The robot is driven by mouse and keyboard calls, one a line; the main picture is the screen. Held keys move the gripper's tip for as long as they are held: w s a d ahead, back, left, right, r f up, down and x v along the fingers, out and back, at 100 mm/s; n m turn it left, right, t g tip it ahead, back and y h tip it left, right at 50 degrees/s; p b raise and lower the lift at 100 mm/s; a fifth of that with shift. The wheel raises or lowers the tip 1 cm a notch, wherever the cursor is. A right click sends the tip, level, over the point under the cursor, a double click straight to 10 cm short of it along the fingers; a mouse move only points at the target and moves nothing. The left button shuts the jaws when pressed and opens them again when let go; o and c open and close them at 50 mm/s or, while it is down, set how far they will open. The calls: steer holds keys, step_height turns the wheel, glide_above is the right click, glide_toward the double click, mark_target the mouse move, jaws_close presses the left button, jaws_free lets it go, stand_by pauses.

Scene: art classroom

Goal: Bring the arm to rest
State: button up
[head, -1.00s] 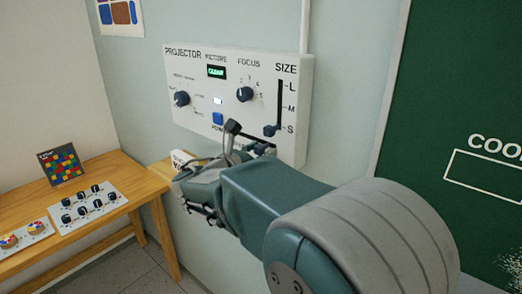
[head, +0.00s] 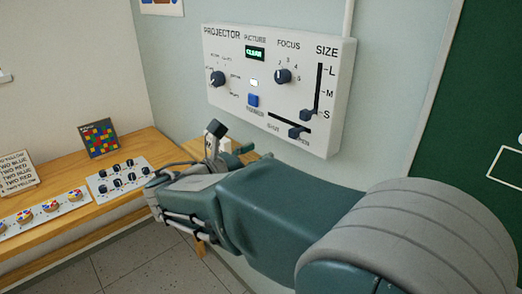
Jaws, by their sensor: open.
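My arm (head: 290,215) reaches in from the lower right toward the left, below the wall panel. My gripper (head: 229,143) is at its far end, partly hidden behind my own wrist. Its dark fingertips show apart, with nothing seen between them. The gripper is lower left of the white projector panel (head: 225,108) and appears clear of it.
The panel has a lit green display (head: 255,53), a blue button (head: 253,100), a focus knob (head: 283,76), a size slider (head: 309,114) near S and a lower slider (head: 296,132). A wooden table (head: 75,222) with knob boards stands left. A green board (head: 480,120) is right.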

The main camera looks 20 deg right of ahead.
steer(key=shift+d, duration=0.1)
steer(key=s+d+f+m+g+y, duration=0.35)
steer(key=s+f+m+y, duration=0.55)
steer(key=s+m, duration=0.3)
steer(key=s+a+f+m+t+y, duration=0.2)
steer(key=s+a+m+t+y, duration=0.1)
steer(key=s+a+m+y, duration=0.3)
steer(key=a+m+y, duration=0.2)
steer(key=m, duration=0.2)
steer(key=shift+s+a+f, duration=0.15)
steer(key=shift+a+f, duration=0.1)
steer(key=shift+f, duration=0.1)
stand_by(2.9)
